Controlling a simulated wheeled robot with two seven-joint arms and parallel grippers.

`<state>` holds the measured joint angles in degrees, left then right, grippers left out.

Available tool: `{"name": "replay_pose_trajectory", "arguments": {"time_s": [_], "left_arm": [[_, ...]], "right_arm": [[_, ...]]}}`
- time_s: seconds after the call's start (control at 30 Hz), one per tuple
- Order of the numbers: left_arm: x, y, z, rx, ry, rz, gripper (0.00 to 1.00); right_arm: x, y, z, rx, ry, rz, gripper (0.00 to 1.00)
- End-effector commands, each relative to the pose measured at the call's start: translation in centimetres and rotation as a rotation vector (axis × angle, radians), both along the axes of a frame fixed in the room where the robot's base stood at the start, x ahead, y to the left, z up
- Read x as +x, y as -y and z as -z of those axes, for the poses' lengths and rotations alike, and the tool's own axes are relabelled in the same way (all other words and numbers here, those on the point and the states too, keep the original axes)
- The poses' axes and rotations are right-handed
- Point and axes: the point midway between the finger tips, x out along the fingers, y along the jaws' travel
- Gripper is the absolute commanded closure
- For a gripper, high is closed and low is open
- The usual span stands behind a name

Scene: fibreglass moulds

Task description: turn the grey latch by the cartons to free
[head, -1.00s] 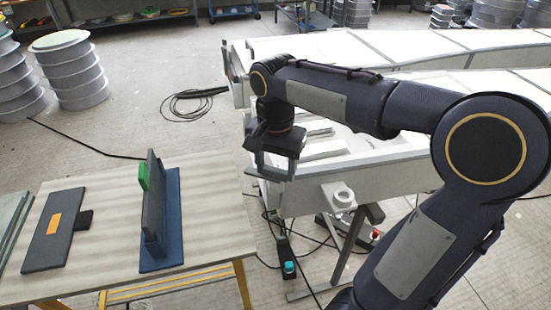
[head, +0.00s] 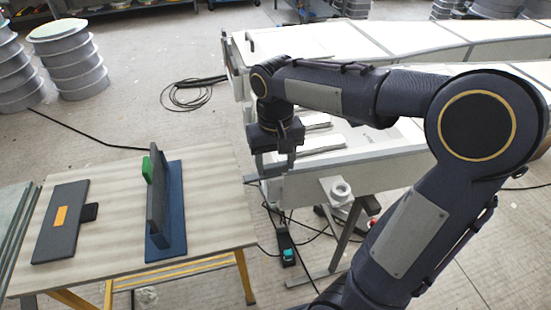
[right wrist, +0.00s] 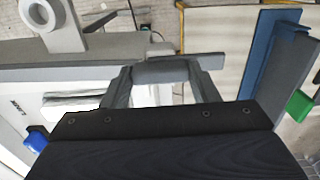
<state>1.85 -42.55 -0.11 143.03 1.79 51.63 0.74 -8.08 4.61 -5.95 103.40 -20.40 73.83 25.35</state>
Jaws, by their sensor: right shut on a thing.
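The grey latch (head: 259,179) is a short flat bar at the near left edge of the white mould (head: 300,190). My right gripper (head: 277,172) reaches down over that edge and is shut on the latch. In the right wrist view the gripper (right wrist: 166,70) has its fingers around the bar, and one end of the latch (right wrist: 212,61) sticks out to the right. The fingers hide the middle of the latch and its pivot. I cannot make out any cartons clearly. My left gripper is not in view.
A wooden table (head: 215,215) stands left of the mould. On it are an upright grey board (head: 158,215) on a blue base, with a green block (head: 147,170), and a flat dark plate (head: 60,225). Cables and a dark box (head: 286,245) lie below the mould's edge.

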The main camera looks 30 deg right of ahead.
Motion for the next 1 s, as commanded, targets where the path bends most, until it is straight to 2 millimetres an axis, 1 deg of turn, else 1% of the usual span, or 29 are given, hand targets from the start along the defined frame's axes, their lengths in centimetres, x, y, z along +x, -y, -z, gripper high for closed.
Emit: {"name": "replay_pose_trajectory", "arguments": {"time_s": [0.47, 0.5, 0.6, 0.63, 0.67, 0.9, 1.0], "left_arm": [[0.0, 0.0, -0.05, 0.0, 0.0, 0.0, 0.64], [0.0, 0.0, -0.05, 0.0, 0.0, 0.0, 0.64], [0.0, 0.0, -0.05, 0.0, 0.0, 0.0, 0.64], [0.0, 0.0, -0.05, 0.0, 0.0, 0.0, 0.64], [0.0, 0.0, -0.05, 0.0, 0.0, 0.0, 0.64], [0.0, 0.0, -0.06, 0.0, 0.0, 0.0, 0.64], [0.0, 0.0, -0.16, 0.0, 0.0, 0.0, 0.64]], "right_arm": [[-0.01, -0.04, 0.03, 0.0, 0.0, -0.017, 0.87], [-0.01, -0.04, 0.03, 0.0, 0.0, -0.017, 0.42], [-0.01, -0.03, 0.02, 0.0, 0.0, -0.016, 0.29], [0.0, -0.03, 0.02, 0.0, 0.0, -0.016, 0.25], [0.0, -0.03, 0.02, 0.0, 0.0, -0.015, 0.24], [0.01, -0.01, -0.04, 0.0, 0.0, -0.013, 0.24], [0.05, 0.01, -0.67, 0.0, 0.002, -0.013, 0.24]]}}
